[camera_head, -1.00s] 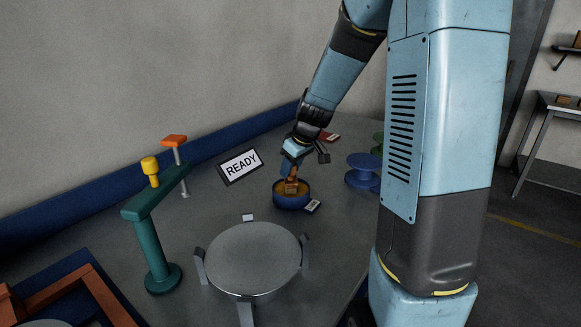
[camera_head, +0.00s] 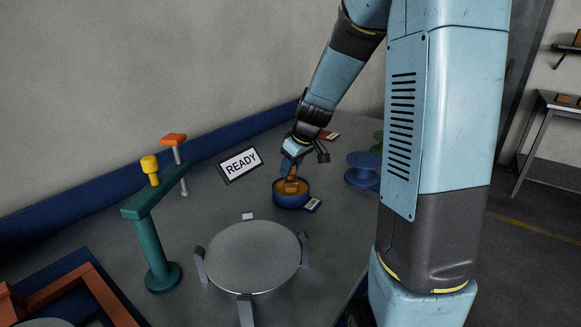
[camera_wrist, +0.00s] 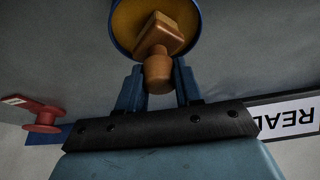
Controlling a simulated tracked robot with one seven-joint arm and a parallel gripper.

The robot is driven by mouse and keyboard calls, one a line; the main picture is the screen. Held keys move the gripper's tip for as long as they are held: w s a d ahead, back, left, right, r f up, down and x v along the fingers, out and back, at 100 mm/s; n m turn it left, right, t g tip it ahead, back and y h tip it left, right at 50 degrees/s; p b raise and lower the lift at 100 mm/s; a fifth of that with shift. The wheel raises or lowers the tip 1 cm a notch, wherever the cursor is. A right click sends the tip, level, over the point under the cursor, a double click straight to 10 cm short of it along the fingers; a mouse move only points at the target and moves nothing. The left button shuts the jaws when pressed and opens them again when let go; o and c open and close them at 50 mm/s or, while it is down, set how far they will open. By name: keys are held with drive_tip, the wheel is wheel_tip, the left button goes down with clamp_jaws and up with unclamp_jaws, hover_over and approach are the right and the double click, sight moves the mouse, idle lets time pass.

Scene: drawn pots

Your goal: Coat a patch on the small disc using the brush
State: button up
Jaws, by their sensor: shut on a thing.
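My gripper (camera_head: 292,168) is shut on the brush (camera_head: 291,186), an orange-brown block with a rounded handle. In the wrist view the fingers of my gripper (camera_wrist: 159,85) close on the handle of the brush (camera_wrist: 159,42). The brush points down into a blue round pot (camera_head: 291,201) with yellow-orange contents, also seen in the wrist view (camera_wrist: 118,40). I cannot tell how deep its lower end is. A pale grey disc (camera_head: 254,257) lies flat on a stand with several upright grey posts, left of and nearer than the pot. Its top looks plain.
A READY sign (camera_head: 240,165) stands behind the pot. A teal stand (camera_head: 151,235) with yellow and orange knobs is left of the disc. A blue spool (camera_head: 362,170) is right of the pot. An orange-brown frame (camera_head: 95,291) lies front left.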

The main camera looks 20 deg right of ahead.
idle(0.3)
drive_tip(key=shift+r, duration=3.5)
